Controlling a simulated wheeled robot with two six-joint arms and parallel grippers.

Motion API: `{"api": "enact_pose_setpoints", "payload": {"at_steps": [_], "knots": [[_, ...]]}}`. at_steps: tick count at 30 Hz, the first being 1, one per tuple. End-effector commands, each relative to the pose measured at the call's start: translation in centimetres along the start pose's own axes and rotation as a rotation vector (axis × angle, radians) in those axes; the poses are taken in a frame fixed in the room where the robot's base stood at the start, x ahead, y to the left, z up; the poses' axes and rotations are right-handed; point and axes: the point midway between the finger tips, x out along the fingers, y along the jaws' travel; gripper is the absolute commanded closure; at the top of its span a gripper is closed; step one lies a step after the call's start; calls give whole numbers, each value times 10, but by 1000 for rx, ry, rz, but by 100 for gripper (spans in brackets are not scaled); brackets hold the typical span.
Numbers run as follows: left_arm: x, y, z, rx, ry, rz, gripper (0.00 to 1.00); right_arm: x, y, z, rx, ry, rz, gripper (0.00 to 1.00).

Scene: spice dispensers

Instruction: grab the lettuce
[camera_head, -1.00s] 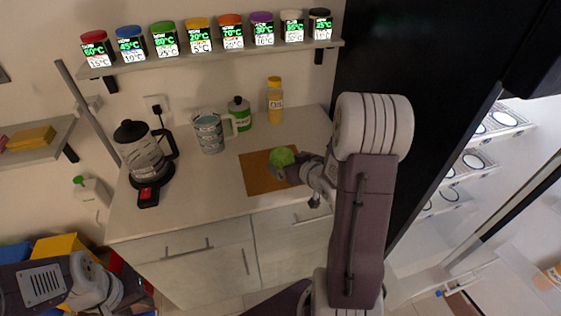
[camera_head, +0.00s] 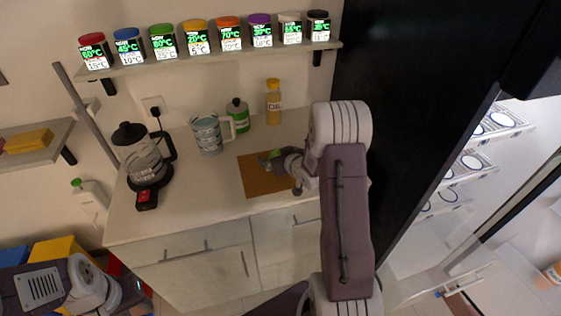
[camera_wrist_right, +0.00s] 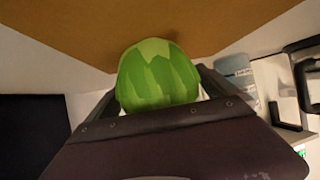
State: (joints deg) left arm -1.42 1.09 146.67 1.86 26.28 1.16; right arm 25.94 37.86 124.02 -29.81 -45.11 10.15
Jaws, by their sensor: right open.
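The green lettuce (camera_wrist_right: 157,76) shows large in the right wrist view, in front of my right gripper (camera_wrist_right: 158,92). It lies over the brown board, with a finger visible on each side of it.
The brown board (camera_head: 258,185) lies on the white counter (camera_head: 190,205). Several spice dispensers line the shelf above. An open dark fridge stands right.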

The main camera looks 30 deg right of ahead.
Motion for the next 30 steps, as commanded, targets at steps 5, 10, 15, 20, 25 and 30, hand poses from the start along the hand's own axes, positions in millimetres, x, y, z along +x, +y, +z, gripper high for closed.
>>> {"api": "enact_pose_setpoints", "payload": {"at_steps": [5, 10, 15, 20, 25, 30], "knots": [[0, 0, 0, 0, 0, 0, 64, 0, 0, 0, 0, 0, 0, 28], [0, 0, 0, 0, 0, 0, 64, -1, 0, 0, 0, 0, 0, 75], [0, 0, 0, 0, 0, 0, 64, -1, 0, 0, 0, 1, 0, 77], [-2, 0, 0, 0, 0, 0, 64, -4, 0, -6, -1, 2, 0, 77], [-7, 0, -1, 0, 0, 0, 64, -15, 0, -29, -2, 5, 1, 77], [-16, 0, -2, 0, 0, 0, 64, -36, 25, -48, 2, 3, 7, 77]]}}
